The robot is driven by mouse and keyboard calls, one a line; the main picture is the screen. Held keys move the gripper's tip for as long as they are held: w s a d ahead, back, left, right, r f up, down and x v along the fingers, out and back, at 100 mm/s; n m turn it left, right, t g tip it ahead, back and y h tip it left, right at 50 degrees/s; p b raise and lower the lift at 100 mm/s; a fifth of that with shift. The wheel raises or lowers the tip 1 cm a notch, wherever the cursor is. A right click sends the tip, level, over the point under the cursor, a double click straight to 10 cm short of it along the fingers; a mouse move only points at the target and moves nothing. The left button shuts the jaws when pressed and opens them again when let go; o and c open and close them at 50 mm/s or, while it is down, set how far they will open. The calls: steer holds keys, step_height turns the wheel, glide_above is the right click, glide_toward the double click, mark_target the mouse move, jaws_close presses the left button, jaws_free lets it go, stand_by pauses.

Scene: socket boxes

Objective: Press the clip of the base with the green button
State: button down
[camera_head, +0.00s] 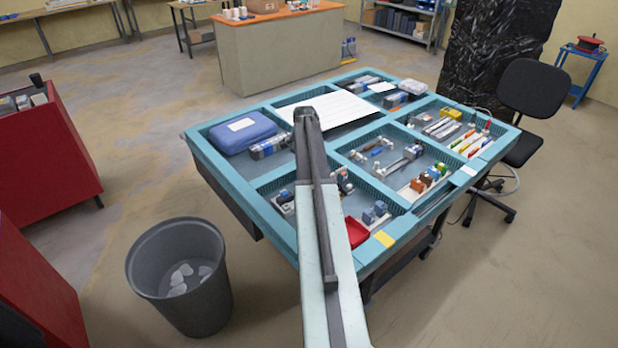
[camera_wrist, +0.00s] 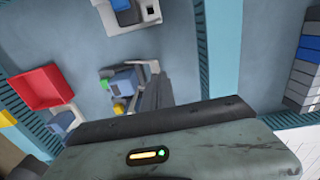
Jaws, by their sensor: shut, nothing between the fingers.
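In the wrist view, a base with a blue block (camera_wrist: 124,82) lies on the grey tray floor. Another pale base with a blue block (camera_wrist: 122,5) is at the top edge. In the head view my arm hides the gripper.
A red bin (camera_wrist: 40,88) lies left of the base, with another blue-grey part (camera_wrist: 62,120) below it. Teal dividers (camera_head: 285,232) split the table into compartments. A blue case (camera_head: 242,132) and a white sheet (camera_head: 330,112) lie farther back. A waste bin (camera_head: 180,275) stands on the floor.

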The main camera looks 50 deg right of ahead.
steer(key=shift+s, duration=0.15)
steer(key=shift+s+a+f, duration=0.1)
steer(key=shift+s+f, duration=0.1)
steer(key=shift+s, duration=0.45)
steer(key=shift+s+a+r+p, duration=0.1)
steer(key=shift+r+p, duration=0.25)
steer(key=shift+r, duration=0.1)
steer(key=w+r+p, duration=0.4)
steer(key=r+p, duration=0.6)
steer(key=shift+w+d, duration=0.4)
steer(key=shift+d, duration=0.05)
